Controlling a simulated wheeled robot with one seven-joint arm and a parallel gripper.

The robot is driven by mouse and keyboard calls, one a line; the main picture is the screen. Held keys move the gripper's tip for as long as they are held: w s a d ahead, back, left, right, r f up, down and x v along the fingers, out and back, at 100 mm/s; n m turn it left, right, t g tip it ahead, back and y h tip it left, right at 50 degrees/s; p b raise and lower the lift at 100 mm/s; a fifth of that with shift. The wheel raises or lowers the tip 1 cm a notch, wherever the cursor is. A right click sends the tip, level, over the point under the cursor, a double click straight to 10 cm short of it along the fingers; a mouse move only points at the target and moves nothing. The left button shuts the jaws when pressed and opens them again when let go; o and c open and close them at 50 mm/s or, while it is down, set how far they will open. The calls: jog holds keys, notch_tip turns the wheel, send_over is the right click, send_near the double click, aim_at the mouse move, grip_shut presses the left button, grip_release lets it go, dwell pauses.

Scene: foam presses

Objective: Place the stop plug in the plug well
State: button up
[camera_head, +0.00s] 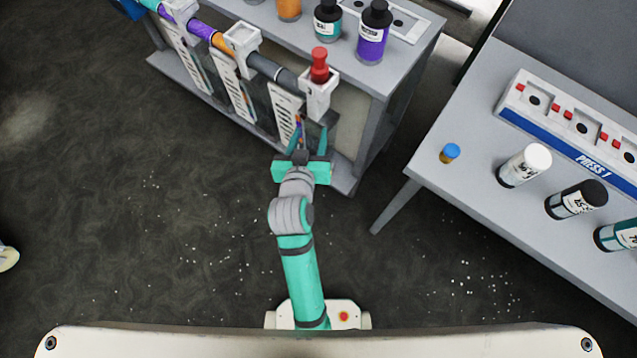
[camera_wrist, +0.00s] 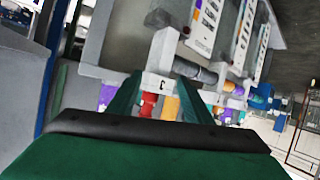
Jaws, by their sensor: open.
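A red plug (camera_head: 319,68) with a rounded head stands upright in the top of a white block (camera_head: 318,98) at the near end of the pipe row. I take it for the stop plug; which opening is the plug well I cannot tell. My gripper (camera_head: 309,136) is open, just below this block in the head view, with nothing seen held. In the wrist view the two green fingers of my gripper (camera_wrist: 158,86) stand apart, with the white block (camera_wrist: 163,52) beyond them. The red plug (camera_wrist: 149,104) shows between the fingers, partly hidden, and apart from them as far as I can tell.
The grey bench (camera_head: 400,62) carries purple and dark bottles. The right table (camera_head: 440,190) holds a small blue-topped piece (camera_head: 449,153), several bottles and a white press panel (camera_head: 575,120) with red parts. The dark floor (camera_head: 130,220) to the left is mostly clear.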

jog(key=s+f+y, duration=0.1)
jog(key=s+f, duration=0.3)
jog(key=s, duration=0.4)
jog(key=s+d+r+t, duration=0.1)
jog(key=s, duration=0.9)
jog(key=s+d+r+t, duration=0.1)
jog(key=s+r, duration=0.1)
jog(key=s, duration=0.9)
jog(key=shift+s+d+y, duration=0.15)
jog(key=shift+s+y, duration=0.15)
jog(key=shift+y, duration=0.1)
